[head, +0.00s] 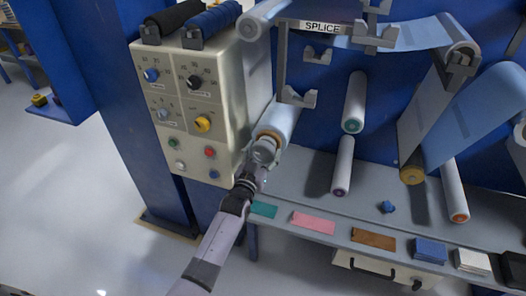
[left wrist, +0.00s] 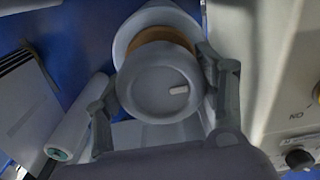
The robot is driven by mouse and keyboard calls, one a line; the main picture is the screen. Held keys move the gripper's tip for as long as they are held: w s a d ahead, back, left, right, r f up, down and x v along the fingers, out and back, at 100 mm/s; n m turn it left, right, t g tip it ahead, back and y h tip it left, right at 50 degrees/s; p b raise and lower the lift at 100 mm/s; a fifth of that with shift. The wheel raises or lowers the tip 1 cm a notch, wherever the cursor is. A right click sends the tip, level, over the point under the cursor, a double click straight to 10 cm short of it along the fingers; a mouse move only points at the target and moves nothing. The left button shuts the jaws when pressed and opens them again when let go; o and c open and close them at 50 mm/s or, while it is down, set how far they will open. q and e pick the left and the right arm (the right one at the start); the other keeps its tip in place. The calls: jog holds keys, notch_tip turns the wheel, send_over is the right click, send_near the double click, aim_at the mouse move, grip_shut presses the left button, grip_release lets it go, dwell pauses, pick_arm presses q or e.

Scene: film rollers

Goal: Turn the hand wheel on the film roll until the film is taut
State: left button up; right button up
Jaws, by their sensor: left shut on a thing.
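The film roll (head: 279,121) is a pale blue and white cylinder beside the right edge of the control box. Its grey round hand wheel (head: 264,147) faces me at the roll's near end. In the left wrist view the hand wheel (left wrist: 158,82) fills the middle, with a pale mark on its face and an orange-brown band behind it. My left gripper (head: 257,161) is shut on the hand wheel, with one finger on each side of the rim. A pale strip of film (head: 258,75) hangs between the top roller and the roll. I cannot tell how tight it is. My right gripper is not in view.
The beige control box (head: 191,110) with knobs and buttons stands close left of the wheel. Several rollers, including a white one (head: 354,103), stick out of the blue panel. A grey shelf (head: 330,205) below carries coloured cards and a small blue object (head: 388,207).

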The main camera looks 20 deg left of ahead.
pick_arm(q)
jog(key=shift+n, duration=0.6)
jog(key=o, duration=1.2)
jog(key=shift+c, duration=0.2)
jog(key=shift+s, duration=0.1)
jog(key=s, duration=1.1)
jog(key=shift+s+a, duration=0.2)
jog(key=shift+s, duration=0.2)
jog(key=shift+f, duration=0.1)
